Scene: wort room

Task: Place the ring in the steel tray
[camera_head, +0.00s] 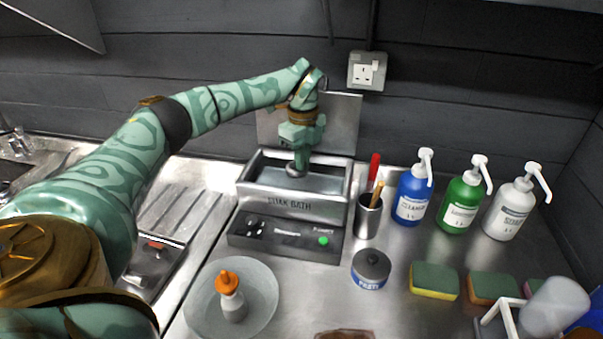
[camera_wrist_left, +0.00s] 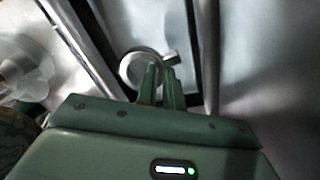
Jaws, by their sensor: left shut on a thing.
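My left gripper (camera_head: 299,166) reaches down over the open soak bath (camera_head: 291,205) and is shut on a grey metal ring. The ring (camera_wrist_left: 127,70) shows at the fingertips in the left wrist view, with a small block on its side; in the head view it is too small to make out clearly. Whether it touches the bath's contents, I cannot tell. A shallow steel tray (camera_head: 167,275) with a dark reddish thing in it lies at the left, partly behind my left arm. My right gripper is not in view.
A plate (camera_head: 263,318) with an orange-capped bottle (camera_head: 230,298) stands in front. A paste tin (camera_head: 370,270), a steel cup (camera_head: 368,218) with tools, and blue (camera_head: 411,200), green (camera_head: 460,207) and white (camera_head: 507,213) pump bottles stand right of the bath. Sponges (camera_head: 433,281) lie front right.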

